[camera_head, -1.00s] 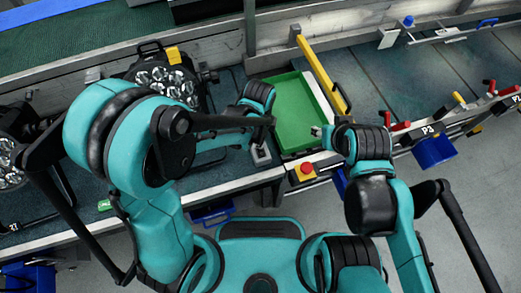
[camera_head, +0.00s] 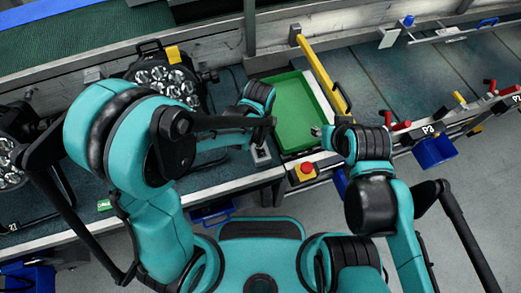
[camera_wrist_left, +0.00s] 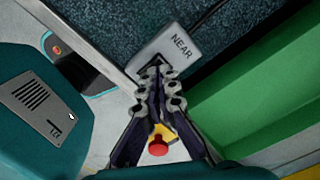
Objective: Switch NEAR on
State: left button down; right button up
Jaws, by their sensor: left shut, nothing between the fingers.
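The NEAR switch (camera_wrist_left: 176,46) is a small pale grey box with its name in dark letters, on the dark bench top in the left wrist view. In the head view it shows as a small light box (camera_head: 261,154) beside the green tray's lower left corner. My left gripper (camera_wrist_left: 158,70) is shut and empty, its fingertips over the box's lower edge. They cover part of the box, and I cannot tell whether they touch it. The switch's on or off position cannot be made out. My right gripper (camera_head: 318,131) is right of the tray, too small to read.
A green tray (camera_head: 283,108) lies right of the switch. A red stop button on a yellow base (camera_head: 305,170) sits at the bench edge. A par can (camera_head: 164,80) stands behind my left arm, another (camera_head: 8,165) at far left. A yellow bar (camera_head: 325,77) runs beyond the tray.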

pick_arm(q)
jog(key=shift+f+b, duration=0.7)
jog(key=shift+f, duration=0.15)
dwell(0.3)
jog(key=shift+r, duration=0.1)
notch_tip(320, 180, up, 7)
jog(key=p, duration=0.5)
dwell(0.7)
jog(key=s+a+r+n+t, duration=0.2)
jog(key=a+r+n+t, duration=0.1)
jog(key=a+r+n, duration=0.4)
jog(key=s+a+r+n+t, duration=0.3)
jog(key=a+r+n, duration=0.4)
jog(key=a+n, duration=0.3)
jog(key=n+t, duration=0.1)
jog(key=n, duration=0.2)
jog(key=shift+a+r, duration=0.2)
jog(key=shift+a, duration=0.2)
